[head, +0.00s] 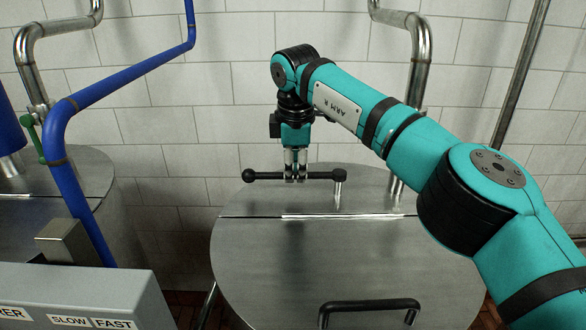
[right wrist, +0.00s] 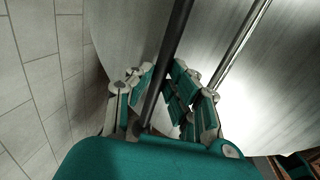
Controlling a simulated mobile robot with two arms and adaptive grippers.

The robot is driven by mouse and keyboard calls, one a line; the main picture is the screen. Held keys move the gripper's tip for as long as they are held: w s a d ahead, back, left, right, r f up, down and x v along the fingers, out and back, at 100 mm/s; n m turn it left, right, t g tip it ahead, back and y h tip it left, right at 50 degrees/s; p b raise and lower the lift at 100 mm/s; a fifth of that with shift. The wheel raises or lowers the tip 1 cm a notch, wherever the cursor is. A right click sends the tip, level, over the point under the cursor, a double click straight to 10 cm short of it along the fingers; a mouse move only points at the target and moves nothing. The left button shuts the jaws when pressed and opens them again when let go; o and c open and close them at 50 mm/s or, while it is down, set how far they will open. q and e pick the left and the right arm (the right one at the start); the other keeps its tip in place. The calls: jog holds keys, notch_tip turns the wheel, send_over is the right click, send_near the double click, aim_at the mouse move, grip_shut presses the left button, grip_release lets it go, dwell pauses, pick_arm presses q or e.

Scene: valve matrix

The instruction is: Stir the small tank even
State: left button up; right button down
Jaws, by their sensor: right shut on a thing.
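The small tank (head: 240,250) is a round steel vessel with a flat split lid. Above its back half runs a horizontal black bar (head: 265,175) with a round knob at its left end. The bar's right end sits on a short steel post (head: 338,190). My right gripper (head: 295,179) reaches down from above and is shut on the black bar, about midway along it. In the right wrist view the dark bar (right wrist: 180,35) passes between the two fingers (right wrist: 157,100). The tank's contents are hidden under the lid. My left gripper is not in view.
A black lid handle (head: 370,305) stands on the front half of the lid. At lower left is a grey control box (head: 70,300) labelled SLOW and FAST. Blue pipes (head: 120,75) and another steel tank (head: 85,170) are at left. A tiled wall is behind.

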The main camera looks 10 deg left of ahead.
jog(key=shift+w+r, duration=0.1)
dwell(0.4)
jog(key=c, duration=1.3)
grip_release()
jog(key=r, duration=0.4)
jog(key=s+r, duration=0.1)
jog(key=r, duration=0.2)
jog(key=s+r, duration=0.1)
jog(key=r, duration=0.3)
jog(key=shift+s+d+r, duration=0.1)
jog(key=shift+d+r, duration=0.05)
jog(key=shift+r, duration=0.15)
